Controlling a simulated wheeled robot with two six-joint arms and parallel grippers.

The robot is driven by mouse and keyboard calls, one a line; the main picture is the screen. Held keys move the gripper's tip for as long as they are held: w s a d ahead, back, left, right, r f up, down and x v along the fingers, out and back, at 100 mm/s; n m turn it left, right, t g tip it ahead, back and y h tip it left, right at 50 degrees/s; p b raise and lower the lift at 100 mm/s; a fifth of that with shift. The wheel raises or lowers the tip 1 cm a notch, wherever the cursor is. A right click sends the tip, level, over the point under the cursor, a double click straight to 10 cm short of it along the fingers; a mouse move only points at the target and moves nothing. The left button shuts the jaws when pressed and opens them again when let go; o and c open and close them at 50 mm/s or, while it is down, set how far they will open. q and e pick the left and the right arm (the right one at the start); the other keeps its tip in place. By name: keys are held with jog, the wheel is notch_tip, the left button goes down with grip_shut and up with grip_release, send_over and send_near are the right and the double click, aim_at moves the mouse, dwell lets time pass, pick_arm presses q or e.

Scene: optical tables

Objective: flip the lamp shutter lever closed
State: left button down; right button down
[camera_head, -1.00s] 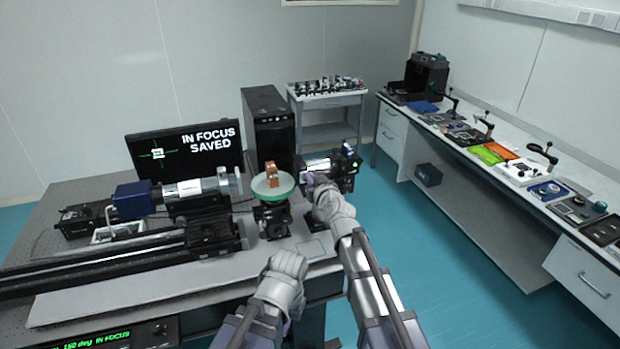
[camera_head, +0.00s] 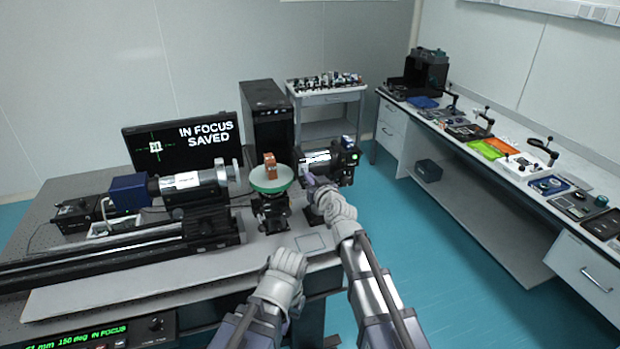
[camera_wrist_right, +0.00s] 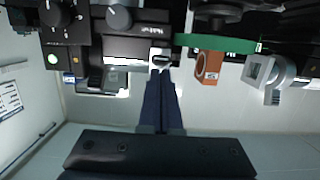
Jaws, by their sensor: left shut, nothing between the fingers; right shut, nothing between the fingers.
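The lamp (camera_head: 318,161) is a dark cylindrical housing at the right end of the optical table, with a green light on its right end. My right gripper (camera_head: 308,176) is shut and empty at the lamp's near left side. In the right wrist view the shut fingers (camera_wrist_right: 161,76) point at a small pale metal piece (camera_wrist_right: 161,56) on the lamp housing (camera_wrist_right: 135,48). It may be the shutter lever; I cannot tell its position or whether the fingers touch it. My left gripper (camera_head: 288,262) is shut and empty, low over the table's front edge, its fingertips hard to make out.
Left of the lamp stands a green disc (camera_head: 271,179) with an orange-brown block (camera_head: 270,165) on a mount. Farther left are a camera tube (camera_head: 190,183) on a rail and a monitor (camera_head: 180,143) reading IN FOCUS SAVED. A side bench (camera_head: 480,180) runs along the right wall.

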jog(key=shift+r+p, duration=0.1)
jog(key=shift+p, duration=0.25)
notch_tip(320, 180, up, 4)
jog(key=s+p, duration=0.2)
jog(key=p, duration=0.2)
jog(key=s+d+f+b, duration=0.2)
jog(key=s+f+b, duration=0.4)
jog(key=f+b, duration=0.2)
jog(key=shift+d+f, duration=0.2)
jog(key=shift+d, duration=0.15)
